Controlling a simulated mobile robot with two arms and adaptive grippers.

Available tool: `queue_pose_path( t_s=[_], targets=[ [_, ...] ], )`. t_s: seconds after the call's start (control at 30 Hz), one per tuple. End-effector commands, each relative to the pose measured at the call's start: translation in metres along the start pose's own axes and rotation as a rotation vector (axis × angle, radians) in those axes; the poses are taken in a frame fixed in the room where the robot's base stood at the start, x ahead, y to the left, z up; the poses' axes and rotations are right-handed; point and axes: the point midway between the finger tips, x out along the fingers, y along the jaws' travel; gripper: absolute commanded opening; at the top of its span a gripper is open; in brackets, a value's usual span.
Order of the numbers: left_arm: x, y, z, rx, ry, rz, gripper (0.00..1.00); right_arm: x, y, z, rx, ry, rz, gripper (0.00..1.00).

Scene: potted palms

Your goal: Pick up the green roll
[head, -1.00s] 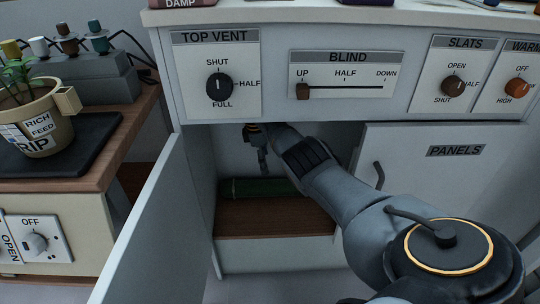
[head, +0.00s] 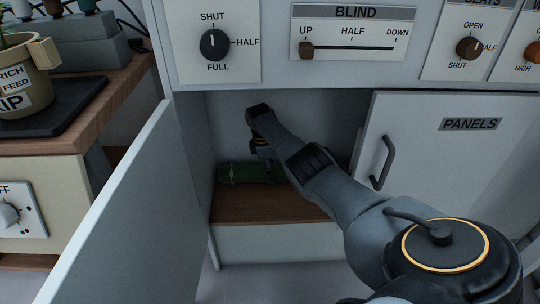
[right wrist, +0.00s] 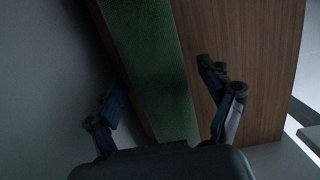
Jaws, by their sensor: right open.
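The green roll (head: 238,173) lies lengthwise on the brown shelf (head: 265,209) inside the open cabinet, near its back. My right arm reaches into the cabinet, and its gripper (head: 262,154) points down just above the roll, partly covering its right portion. In the right wrist view the roll (right wrist: 150,50) runs between the two spread fingers of my open right gripper (right wrist: 158,85), with room on both sides. I cannot tell whether the fingertips are level with the roll. My left gripper is not in view.
The open cabinet door (head: 125,215) stands on the left of the opening. The closed panels door (head: 440,180) with its handle is on the right. The control panel (head: 275,45) overhangs above. A potted plant (head: 22,85) stands on the left counter.

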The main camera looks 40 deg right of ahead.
Motion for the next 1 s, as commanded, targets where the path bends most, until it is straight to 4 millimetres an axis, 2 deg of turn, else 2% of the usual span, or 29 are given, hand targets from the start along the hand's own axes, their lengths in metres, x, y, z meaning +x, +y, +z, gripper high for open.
queue_pose_path(
  t_s=[0.2, 0.5, 0.6, 1.0],
  targets=[
    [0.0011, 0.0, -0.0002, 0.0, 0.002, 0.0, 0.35, -0.0002, 0.0, -0.0001, 0.0, 0.0, 0.0, 0.81],
    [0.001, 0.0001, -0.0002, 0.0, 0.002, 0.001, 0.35, -0.0001, -0.0002, -0.0002, 0.0, 0.0, 0.0, 0.2],
    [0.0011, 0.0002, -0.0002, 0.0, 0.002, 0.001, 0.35, -0.0011, 0.0004, -0.0003, 0.0, 0.001, 0.001, 0.03],
    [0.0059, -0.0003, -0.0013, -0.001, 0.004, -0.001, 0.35, -0.0046, -0.0008, -0.0005, 0.0, 0.001, 0.0, 0.02]
  ],
)
